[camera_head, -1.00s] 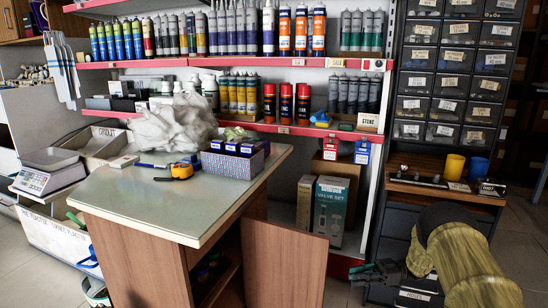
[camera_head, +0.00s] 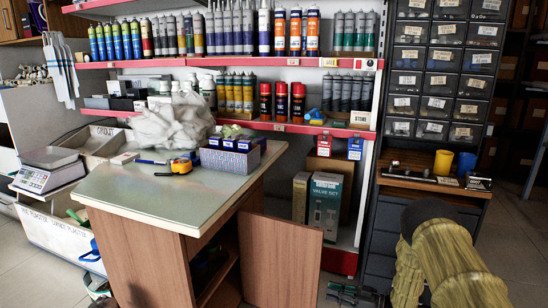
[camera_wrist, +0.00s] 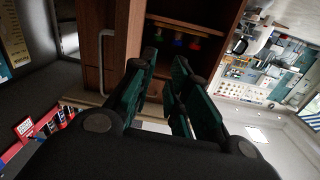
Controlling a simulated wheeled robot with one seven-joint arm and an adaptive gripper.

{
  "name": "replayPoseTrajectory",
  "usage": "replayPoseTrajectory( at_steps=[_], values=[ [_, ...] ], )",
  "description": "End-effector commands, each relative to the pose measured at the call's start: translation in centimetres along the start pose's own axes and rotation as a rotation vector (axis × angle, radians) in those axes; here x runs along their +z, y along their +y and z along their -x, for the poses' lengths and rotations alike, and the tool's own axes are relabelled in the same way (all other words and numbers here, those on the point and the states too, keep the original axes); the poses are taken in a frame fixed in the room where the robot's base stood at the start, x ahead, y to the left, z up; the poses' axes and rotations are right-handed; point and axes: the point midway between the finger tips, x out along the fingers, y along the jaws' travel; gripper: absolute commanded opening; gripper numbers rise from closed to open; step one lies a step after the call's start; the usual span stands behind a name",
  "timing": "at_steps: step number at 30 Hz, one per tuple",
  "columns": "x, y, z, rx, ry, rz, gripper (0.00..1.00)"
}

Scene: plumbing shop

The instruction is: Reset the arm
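My gripper (camera_head: 345,292) shows dark and small at the bottom edge of the head view, low in front of the shelving and partly cut off by the frame. My olive-coloured arm (camera_head: 450,265) fills the lower right corner. In the wrist view, the two green-padded fingers of my gripper (camera_wrist: 164,62) stand apart with a gap between them. Nothing is held between them.
A counter (camera_head: 135,190) with an open wooden door (camera_head: 280,257) stands left of my gripper. A valve set box (camera_head: 325,205) stands behind on the lower shelf. A drawer cabinet (camera_head: 390,215) is close on the right. Open floor (camera_head: 515,250) lies at far right.

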Motion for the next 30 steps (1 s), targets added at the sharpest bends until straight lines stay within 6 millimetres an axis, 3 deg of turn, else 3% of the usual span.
replayPoseTrajectory(
  at_steps=[4, 8, 11, 15, 22, 27, 30],
  values=[
    [4.7, -2.4, -0.1, 0.233, -0.085, -0.098, 0.17],
    [9.1, -5.7, 1.1, 0.425, -0.208, -0.199, 0.17],
    [12.5, -9.1, 2.9, 0.558, -0.328, -0.287, 0.17],
    [16.4, -15.4, 6.1, 0.707, -0.516, -0.414, 0.17],
    [19.8, -26.8, 11.9, 0.859, -0.821, -0.604, 0.17],
    [20.1, -34.8, 15.8, 0.923, -1.017, -0.724, 0.17],
    [19.8, -38.4, 17.6, 0.944, -1.105, -0.775, 0.17]
  ],
)
